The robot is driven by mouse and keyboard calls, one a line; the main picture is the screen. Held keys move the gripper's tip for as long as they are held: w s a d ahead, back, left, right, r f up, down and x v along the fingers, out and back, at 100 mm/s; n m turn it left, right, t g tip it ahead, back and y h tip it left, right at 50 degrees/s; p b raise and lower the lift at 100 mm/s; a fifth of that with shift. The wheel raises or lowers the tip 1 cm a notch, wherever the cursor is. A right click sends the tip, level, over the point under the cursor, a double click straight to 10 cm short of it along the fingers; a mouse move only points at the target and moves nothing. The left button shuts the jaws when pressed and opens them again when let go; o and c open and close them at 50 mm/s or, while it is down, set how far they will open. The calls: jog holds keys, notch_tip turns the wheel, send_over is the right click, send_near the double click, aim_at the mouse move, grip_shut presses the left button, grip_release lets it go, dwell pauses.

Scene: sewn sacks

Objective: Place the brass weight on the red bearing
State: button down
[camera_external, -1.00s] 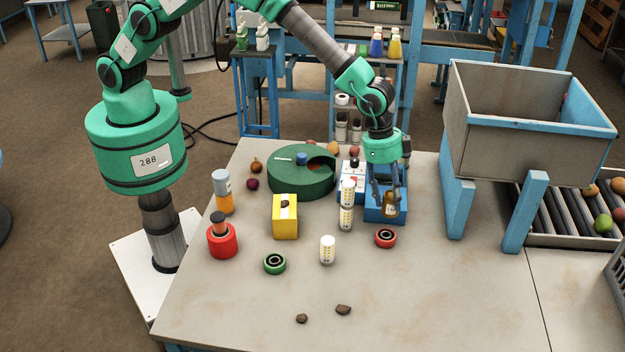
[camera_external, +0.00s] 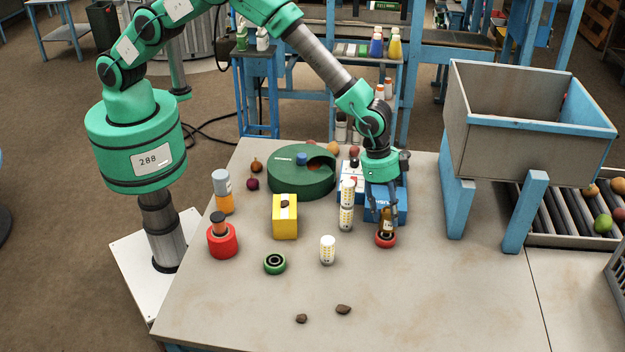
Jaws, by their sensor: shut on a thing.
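The brass weight (camera_external: 386,225) is between the fingers of my gripper (camera_external: 384,211), which is shut on it. The weight is upright and directly over the red bearing (camera_external: 386,241), which lies flat on the table. The weight's lower end is at the bearing's top in the picture; I cannot tell whether it rests on it or hangs just above. The weight hides the bearing's centre. The blue box (camera_external: 402,203) stands just behind my gripper.
A white patterned cylinder stack (camera_external: 346,212) stands close left of my gripper, with a single white cylinder (camera_external: 327,250) in front. A green bearing (camera_external: 274,263), a yellow box (camera_external: 285,218) and a green drum (camera_external: 290,182) are further left. The front right of the table is clear.

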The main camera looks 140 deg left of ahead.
aim_at(386, 219)
jog(key=shift+f, duration=1.3)
jog(key=shift+f, duration=0.1)
jog(key=c, duration=1)
grip_release()
jog(key=shift+f, duration=0.1)
jog(key=shift+v, duration=6.05)
jog(key=shift+s, duration=0.1)
jog(key=shift+d, duration=0.1)
